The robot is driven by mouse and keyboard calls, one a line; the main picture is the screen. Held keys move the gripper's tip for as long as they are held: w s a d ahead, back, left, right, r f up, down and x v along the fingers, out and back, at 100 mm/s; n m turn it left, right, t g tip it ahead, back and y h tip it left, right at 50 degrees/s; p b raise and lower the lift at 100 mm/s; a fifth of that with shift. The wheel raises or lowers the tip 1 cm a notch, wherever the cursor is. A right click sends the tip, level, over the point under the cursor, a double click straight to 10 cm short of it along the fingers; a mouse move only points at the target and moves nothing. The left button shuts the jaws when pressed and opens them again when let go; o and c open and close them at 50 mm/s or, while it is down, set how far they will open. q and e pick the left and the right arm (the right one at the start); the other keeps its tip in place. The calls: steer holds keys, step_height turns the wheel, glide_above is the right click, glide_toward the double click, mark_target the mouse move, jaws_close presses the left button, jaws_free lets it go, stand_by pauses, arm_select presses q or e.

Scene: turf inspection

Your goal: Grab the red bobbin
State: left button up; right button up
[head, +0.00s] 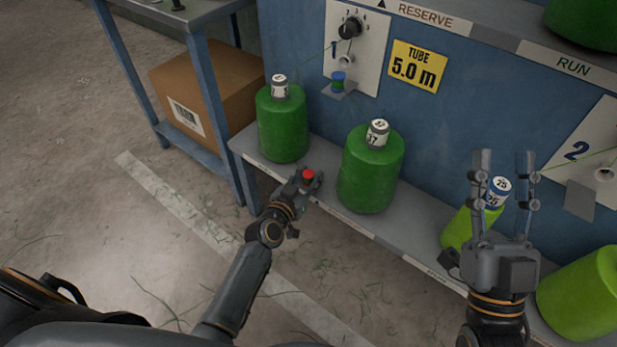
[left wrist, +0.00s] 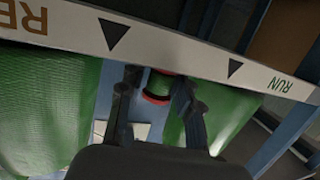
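The red bobbin (head: 308,174) stands near the front of the shelf, between two dark green spools. In the left wrist view the bobbin (left wrist: 158,86) shows red rims with a green band between them. My left gripper (head: 307,180) is at the bobbin, with its fingers on either side. In the left wrist view the left gripper (left wrist: 157,88) is open, with a visible gap between the left finger and the bobbin. The right finger is close to it; contact there is unclear. My right gripper (head: 503,168) is open and empty, fingers up, in front of a light green spool.
Dark green spools (head: 281,125) (head: 369,170) flank the bobbin closely on the shelf (head: 415,222). Light green spools (head: 583,295) lie tilted to the right. A blue-legged table (head: 118,70) and a cardboard box (head: 215,85) are at the left.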

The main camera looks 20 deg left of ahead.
arm_select(q)
steer(key=c, duration=0.4)
steer(key=shift+o, duration=0.2)
steer(key=shift+r, duration=0.1)
